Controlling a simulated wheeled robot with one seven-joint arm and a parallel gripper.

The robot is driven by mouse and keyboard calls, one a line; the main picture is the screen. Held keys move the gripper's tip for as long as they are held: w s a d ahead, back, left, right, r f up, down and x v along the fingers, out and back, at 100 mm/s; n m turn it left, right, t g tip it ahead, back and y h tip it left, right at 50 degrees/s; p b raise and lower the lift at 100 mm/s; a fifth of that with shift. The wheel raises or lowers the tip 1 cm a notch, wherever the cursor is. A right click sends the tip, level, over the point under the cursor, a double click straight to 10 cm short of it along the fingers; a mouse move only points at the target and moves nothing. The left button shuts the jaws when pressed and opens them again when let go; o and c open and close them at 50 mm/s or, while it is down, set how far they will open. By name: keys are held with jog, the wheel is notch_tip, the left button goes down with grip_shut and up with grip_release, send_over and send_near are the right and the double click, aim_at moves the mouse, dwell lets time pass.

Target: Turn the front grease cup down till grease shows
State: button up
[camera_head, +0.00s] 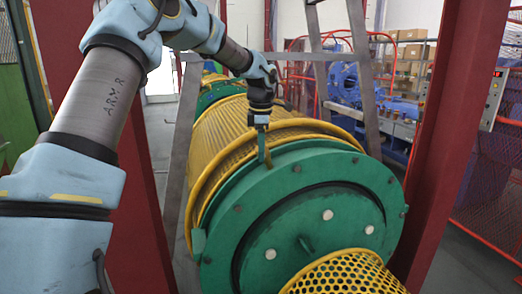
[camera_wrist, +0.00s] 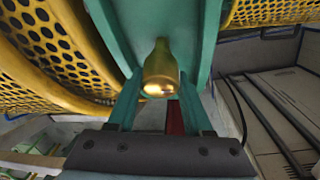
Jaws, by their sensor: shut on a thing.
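The front grease cup (camera_wrist: 160,72) is a small rounded brass-gold cup with a narrower neck. In the wrist view it sits against a green bracket at the upper middle. My gripper (camera_wrist: 160,88) has one teal finger on each side of the cup and is shut on it. In the head view my gripper (camera_head: 263,143) points down at the top edge of the green end disc (camera_head: 315,215), beside the yellow mesh guard. The cup cannot be made out clearly there. No grease can be made out around the cup.
Yellow perforated guards (camera_head: 225,125) cover the drum behind the disc, and another yellow mesh cone (camera_head: 345,275) stands in front. Red posts (camera_head: 440,140) flank the machine. Grey frame bars stand close to my arm. A blue machine (camera_head: 345,90) and shelves are at the back right.

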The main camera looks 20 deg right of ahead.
jog(key=shift+f+m+b, duration=0.1)
jog(key=shift+m+b, duration=0.2)
jog(key=shift+b, duration=0.25)
grip_shut()
